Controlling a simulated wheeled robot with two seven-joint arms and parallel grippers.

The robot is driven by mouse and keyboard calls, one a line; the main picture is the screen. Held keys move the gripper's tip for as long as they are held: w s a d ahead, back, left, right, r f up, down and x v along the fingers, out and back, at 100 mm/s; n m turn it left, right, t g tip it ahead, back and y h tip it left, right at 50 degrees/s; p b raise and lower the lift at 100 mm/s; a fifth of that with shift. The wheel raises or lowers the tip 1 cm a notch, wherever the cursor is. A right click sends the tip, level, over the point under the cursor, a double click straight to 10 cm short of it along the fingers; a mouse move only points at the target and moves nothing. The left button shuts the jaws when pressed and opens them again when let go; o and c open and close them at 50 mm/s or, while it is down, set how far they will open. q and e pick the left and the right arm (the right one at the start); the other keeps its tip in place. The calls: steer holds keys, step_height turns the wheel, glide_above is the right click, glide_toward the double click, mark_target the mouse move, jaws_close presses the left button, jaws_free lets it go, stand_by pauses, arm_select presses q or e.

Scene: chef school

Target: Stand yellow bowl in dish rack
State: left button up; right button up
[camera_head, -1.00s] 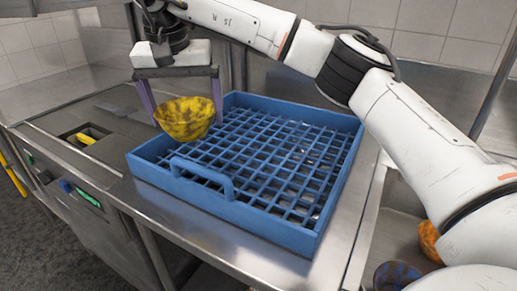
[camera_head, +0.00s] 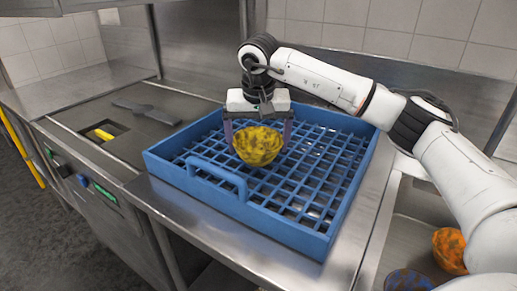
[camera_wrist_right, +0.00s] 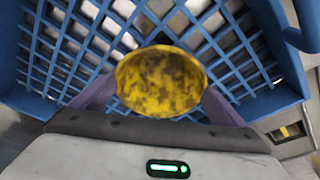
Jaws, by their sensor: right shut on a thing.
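The yellow bowl (camera_head: 259,146), with dark blotches, is held by my right gripper (camera_head: 258,138) over the blue dish rack (camera_head: 291,237). In the right wrist view, the bowl (camera_wrist_right: 160,82) sits between the two purple fingers, its open side facing the camera. The gripper is shut on it. The rack's grid (camera_wrist_right: 75,40) shows beyond the bowl. I cannot tell whether the bowl touches the grid. My left gripper is not in view.
An orange bowl (camera_head: 449,250) and a dark blue bowl (camera_head: 408,281) are in the sink area at lower right. A grey utensil (camera_head: 147,110) lies on the left counter near a recess holding a yellow item (camera_head: 103,134). The rack's raised handle (camera_head: 217,177) is at the front.

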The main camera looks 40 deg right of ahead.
steer(key=shift+f, duration=1.1)
steer(key=shift+f, duration=0.2)
steer(key=o, duration=0.7)
steer(key=shift+o, duration=0.2)
steer(key=v, duration=1.2)
steer(key=shift+r, duration=0.25)
